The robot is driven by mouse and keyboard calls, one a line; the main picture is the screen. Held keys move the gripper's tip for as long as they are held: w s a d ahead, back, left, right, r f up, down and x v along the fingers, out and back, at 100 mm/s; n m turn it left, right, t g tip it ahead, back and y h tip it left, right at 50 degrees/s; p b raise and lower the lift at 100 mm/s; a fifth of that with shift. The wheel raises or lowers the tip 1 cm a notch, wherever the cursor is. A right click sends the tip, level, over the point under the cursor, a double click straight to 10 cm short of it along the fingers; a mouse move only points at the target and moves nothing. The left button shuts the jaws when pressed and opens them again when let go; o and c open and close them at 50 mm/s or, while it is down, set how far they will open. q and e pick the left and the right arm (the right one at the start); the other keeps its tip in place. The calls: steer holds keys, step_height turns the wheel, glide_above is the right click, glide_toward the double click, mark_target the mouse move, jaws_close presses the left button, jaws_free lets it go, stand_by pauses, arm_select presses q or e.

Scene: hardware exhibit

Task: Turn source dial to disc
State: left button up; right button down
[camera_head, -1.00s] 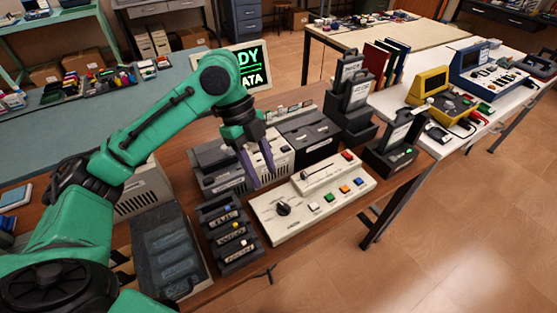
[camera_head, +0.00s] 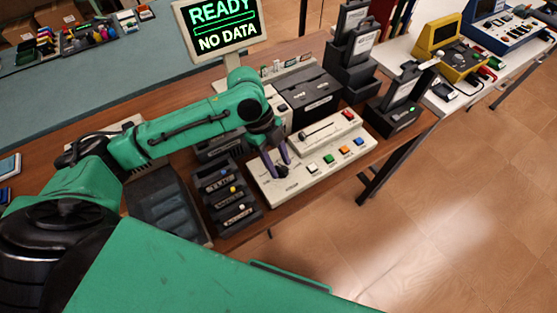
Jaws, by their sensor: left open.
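The source dial (camera_head: 282,173) is a small black knob at the left end of a cream control panel (camera_head: 292,191). Its pointer direction is too small and too covered to tell. My left gripper (camera_head: 278,165) has two purple-grey fingers, open and pointing down at the dial. The fingertips are at or just above the knob, one on each side in the picture; whether they touch it I cannot tell. The panel also carries a slider and white, green, orange, blue and red buttons. A screen (camera_head: 219,25) behind reads READY, NO DATA. My right gripper is not in view.
A dark rack of labelled cartridges (camera_head: 231,203) stands left of the panel. Dark boxes (camera_head: 311,104) stand behind it, and a black holder (camera_head: 393,119) is to the right. A white table (camera_head: 457,112) with yellow and blue devices is beyond. The floor at right is clear.

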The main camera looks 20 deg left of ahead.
arm_select(q)
jaws_close()
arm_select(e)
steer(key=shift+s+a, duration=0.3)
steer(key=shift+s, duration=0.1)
arm_select(q)
steer(key=shift+r+n+p, duration=0.2)
steer(key=shift+n+p, duration=0.5)
steer(key=shift+p, duration=0.45)
steer(key=n+t+p, duration=0.1)
steer(key=n+p, duration=0.2)
steer(key=p, duration=0.1)
steer(key=n+t+p, duration=0.2)
steer(key=n+p, duration=0.2)
steer(key=p, duration=0.1)
steer(key=s+n+t+p, duration=0.1)
steer(key=n+p, duration=0.3)
steer(key=shift+d+r+t+y+p, duration=0.15)
steer(key=shift+t+y+p, duration=0.15)
steer(key=shift+y+p, duration=0.1)
steer(key=shift+d+f+n+t+y+p, duration=0.1)
steer(key=shift+n+t+y+p, duration=0.15)
steer(key=shift+n+p, duration=0.55)
steer(key=shift+f+n+t+y+p, duration=0.15)
steer(key=shift+n+y+p, duration=0.3)
steer(key=shift+n, duration=0.55)
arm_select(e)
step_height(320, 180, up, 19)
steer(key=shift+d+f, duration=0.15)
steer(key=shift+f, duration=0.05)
